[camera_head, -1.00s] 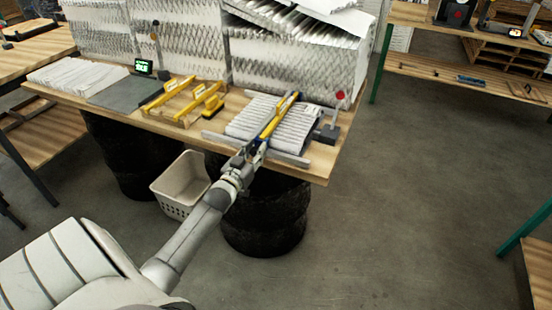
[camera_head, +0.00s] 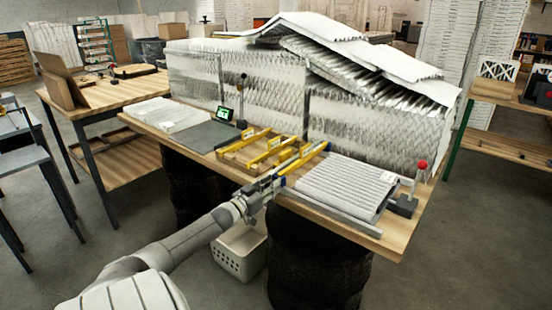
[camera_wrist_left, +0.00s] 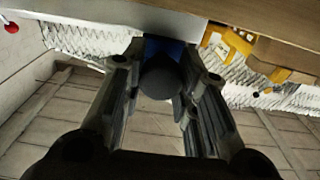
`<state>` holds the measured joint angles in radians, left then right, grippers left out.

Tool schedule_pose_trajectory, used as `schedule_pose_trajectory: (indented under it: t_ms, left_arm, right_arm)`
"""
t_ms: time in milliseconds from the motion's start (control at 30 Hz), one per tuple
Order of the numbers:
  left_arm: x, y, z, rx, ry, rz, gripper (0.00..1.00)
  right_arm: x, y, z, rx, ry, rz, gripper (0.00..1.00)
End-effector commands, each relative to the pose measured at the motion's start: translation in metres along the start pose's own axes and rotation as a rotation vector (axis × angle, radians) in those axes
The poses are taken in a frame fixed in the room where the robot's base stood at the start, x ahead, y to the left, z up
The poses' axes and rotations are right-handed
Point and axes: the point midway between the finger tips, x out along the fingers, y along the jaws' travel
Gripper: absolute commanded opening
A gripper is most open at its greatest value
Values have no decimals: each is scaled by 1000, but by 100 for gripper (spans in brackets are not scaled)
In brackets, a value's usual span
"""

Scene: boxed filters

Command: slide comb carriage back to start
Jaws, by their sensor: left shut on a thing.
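The comb carriage (camera_head: 308,157) is a long yellow and blue bar. It lies across the left edge of the white pleated filter (camera_head: 345,186) on the workbench. My left gripper (camera_head: 274,184) is at the near end of the carriage. In the left wrist view its fingers (camera_wrist_left: 160,85) are closed around a dark round knob (camera_wrist_left: 160,78), with a blue part of the carriage (camera_wrist_left: 165,47) behind it. A grey rail (camera_head: 330,215) runs along the filter's front side. My right gripper is not in view.
Yellow comb-like frames on a wooden rack (camera_head: 262,148) stand close to the carriage's left. A red-knobbed lever (camera_head: 422,165) is at the bench's right end. Tall pleated stacks (camera_head: 265,85) block the back. A pale basket (camera_head: 240,255) sits below.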

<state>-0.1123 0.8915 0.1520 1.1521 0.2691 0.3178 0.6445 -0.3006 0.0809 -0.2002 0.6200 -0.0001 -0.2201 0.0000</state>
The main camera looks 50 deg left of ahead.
Motion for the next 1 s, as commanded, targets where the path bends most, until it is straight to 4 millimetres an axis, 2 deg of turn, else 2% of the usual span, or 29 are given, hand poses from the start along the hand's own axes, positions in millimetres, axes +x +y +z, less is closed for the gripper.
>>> schedule_pose_trajectory:
  t_ms: [467, 500, 633, 1000]
  left_arm:
    - [0, -6, 0, 2, -2, -6, 0]
    - [0, -6, 0, 2, -2, -7, 33]
    - [0, -6, 0, 1, -2, -6, 50]
    - [-1, -4, 1, 0, -2, -2, 51]
  right_arm:
    - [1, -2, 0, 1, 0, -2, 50]
    - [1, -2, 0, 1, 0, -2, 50]
    - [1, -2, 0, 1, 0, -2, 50]
    - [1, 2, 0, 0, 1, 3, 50]
